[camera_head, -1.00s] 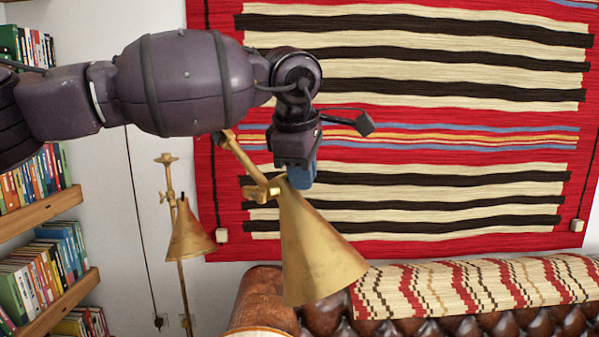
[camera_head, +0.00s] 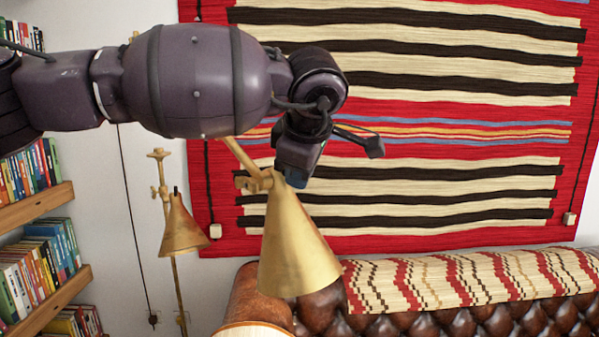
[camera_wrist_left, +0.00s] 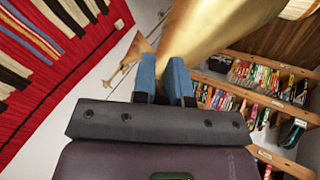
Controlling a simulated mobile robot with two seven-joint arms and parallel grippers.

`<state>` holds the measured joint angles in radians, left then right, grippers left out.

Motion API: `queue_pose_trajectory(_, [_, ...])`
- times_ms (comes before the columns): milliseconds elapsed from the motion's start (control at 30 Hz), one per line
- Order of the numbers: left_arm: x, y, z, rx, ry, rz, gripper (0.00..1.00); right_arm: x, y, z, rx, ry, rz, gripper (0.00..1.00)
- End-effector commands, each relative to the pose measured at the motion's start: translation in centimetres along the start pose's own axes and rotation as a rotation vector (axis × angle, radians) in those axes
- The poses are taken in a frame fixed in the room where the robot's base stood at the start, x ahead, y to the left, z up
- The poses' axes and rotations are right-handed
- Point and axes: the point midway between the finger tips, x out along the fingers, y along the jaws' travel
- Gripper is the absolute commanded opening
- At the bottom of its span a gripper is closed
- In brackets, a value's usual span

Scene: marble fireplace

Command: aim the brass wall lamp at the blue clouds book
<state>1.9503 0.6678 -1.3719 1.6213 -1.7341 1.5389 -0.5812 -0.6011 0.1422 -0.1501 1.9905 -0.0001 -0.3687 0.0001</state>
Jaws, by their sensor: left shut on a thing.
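The brass wall lamp's cone shade (camera_head: 298,250) hangs in the middle of the head view, its wide mouth facing down and tilted slightly right. A brass arm joins it at the top; my left arm hides part of that arm. My left gripper (camera_head: 291,180) is shut on the shade near its narrow top. In the left wrist view the blue fingers (camera_wrist_left: 163,82) are against the blurred brass shade (camera_wrist_left: 205,30). I cannot make out the blue clouds book in either view. My right gripper is not in view.
A brass standing lamp (camera_head: 183,228) is left of the wall lamp. Bookshelves (camera_head: 45,215) line the left edge. A striped rug (camera_head: 420,215) hangs on the wall behind. A brown leather sofa (camera_head: 500,318) with a patterned throw (camera_head: 450,282) is below.

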Motion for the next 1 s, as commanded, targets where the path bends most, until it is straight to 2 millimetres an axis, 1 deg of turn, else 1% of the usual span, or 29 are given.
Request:
queue_pose_trajectory(67, [-0.2, 0.2, -0.2, -0.003, 0.002, 0.005, 0.0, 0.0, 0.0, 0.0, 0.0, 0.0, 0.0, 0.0])
queue_pose_trajectory(100, [-0.2, 0.2, -0.2, -0.003, 0.002, 0.005, 0.17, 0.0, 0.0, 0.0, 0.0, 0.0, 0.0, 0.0])
queue_pose_trajectory(233, [-0.2, 0.1, -0.1, -0.003, 0.001, 0.003, 0.36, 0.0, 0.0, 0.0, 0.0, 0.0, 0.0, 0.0])
queue_pose_trajectory(267, [-0.2, 0.1, -0.1, -0.002, 0.001, 0.003, 0.39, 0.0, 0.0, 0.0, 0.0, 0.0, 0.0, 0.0])
queue_pose_trajectory(533, [-0.1, 0.1, -0.1, -0.001, 0.0, 0.001, 0.39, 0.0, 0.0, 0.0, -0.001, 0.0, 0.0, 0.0])
queue_pose_trajectory(667, [-0.9, 0.1, 0.0, -0.001, 0.0, 0.003, 0.39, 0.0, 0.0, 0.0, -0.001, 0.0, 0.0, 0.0])
queue_pose_trajectory(767, [-2.2, 0.1, 0.0, -0.001, -0.001, 0.003, 0.39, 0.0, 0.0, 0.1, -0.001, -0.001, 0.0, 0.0])
queue_pose_trajectory(1000, [-6.6, 0.1, -0.1, -0.002, 0.0, 0.005, 0.39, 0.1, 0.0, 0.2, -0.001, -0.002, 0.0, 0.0])
